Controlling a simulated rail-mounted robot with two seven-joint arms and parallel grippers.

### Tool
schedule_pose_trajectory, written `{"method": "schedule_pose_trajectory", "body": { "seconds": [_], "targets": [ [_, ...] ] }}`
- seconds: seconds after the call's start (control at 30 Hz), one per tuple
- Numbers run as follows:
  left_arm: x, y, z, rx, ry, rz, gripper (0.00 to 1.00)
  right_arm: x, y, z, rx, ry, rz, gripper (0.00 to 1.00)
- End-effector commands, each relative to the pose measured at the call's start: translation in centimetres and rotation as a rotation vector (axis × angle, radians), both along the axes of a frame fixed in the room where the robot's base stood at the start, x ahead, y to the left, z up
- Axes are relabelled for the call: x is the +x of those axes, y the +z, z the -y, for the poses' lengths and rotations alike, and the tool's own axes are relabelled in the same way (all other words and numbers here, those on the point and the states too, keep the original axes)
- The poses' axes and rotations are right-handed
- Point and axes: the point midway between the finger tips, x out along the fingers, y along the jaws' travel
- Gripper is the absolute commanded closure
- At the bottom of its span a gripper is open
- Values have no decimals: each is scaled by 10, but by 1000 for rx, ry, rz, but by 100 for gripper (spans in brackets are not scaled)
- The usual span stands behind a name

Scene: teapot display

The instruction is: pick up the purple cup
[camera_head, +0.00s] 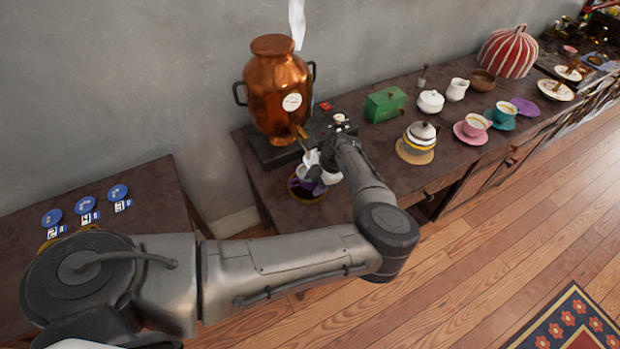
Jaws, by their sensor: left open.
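The purple cup (306,184) stands below the spout of the copper urn, over a dark round base (305,196). Its pale inside shows in part, and my gripper and wrist cover some of it. My left arm reaches in from the left, and its open left gripper (315,165) is right at the cup. I cannot tell whether the fingers are around the cup or just beside it. My right gripper is not in view.
The copper urn (276,95) stands close behind my gripper. Blue discs (86,205) lie on the left table.

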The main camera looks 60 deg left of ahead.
Motion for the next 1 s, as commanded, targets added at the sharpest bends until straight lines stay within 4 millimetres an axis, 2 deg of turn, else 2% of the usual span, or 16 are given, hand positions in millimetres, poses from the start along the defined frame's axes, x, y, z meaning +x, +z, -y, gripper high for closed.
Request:
{"method": "schedule_pose_trajectory", "body": {
  "seconds": [0.07, 0.57, 1.0],
  "targets": [
    [0, 0, 0, 0, 0, 0, 52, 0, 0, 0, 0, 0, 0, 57],
    [0, 0, 0, -1, -1, 0, 99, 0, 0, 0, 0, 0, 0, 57],
    [1, 1, 1, -2, -1, 0, 100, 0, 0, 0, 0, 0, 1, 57]
  ]
}}
